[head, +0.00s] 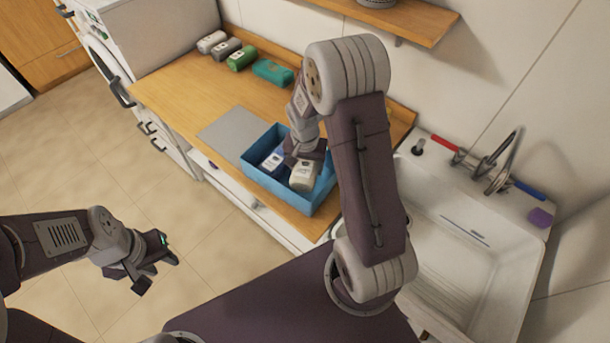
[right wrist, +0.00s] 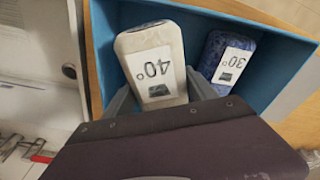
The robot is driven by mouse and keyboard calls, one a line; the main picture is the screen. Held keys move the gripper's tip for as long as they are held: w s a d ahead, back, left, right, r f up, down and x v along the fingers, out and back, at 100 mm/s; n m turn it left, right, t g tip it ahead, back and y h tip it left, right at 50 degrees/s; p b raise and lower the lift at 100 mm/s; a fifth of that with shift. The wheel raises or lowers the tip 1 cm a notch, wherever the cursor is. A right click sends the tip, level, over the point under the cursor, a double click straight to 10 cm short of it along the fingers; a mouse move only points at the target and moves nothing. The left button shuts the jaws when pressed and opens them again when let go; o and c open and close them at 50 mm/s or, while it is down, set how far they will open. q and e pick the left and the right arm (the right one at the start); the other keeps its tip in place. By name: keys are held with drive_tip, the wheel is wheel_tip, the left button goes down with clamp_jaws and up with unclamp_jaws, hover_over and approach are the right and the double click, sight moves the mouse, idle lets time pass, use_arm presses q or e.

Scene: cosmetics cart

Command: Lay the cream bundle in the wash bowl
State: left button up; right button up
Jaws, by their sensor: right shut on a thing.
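The cream bundle (head: 304,175) has a white label reading 40° and shows close up in the right wrist view (right wrist: 150,62). My right gripper (head: 305,158) is shut on it, with one finger on each side. The bundle is within the walls of the blue open box (head: 312,206), which looks like the wash bowl; I cannot tell whether it touches the floor. A blue bundle (right wrist: 229,62) labelled 30° lies beside it in the box, with a gap between them. My left gripper (head: 158,276) is open and empty, over the floor at the left.
A grey mat (head: 232,133) lies left of the box. White (head: 211,41), grey (head: 227,48), green (head: 241,59) and teal (head: 273,72) bundles lie along the counter's back. A sink (head: 465,255) with a tap (head: 492,165) is at right. A shelf (head: 405,20) hangs above.

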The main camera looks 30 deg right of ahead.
wheel_tip(320, 180, down, 5)
drive_tip(key=shift+s+f, duration=0.15)
drive_tip(key=shift+f, duration=0.3)
drive_tip(key=shift+f+b, duration=0.15)
drive_tip(key=shift+b, duration=0.15)
drive_tip(key=o, duration=1.2)
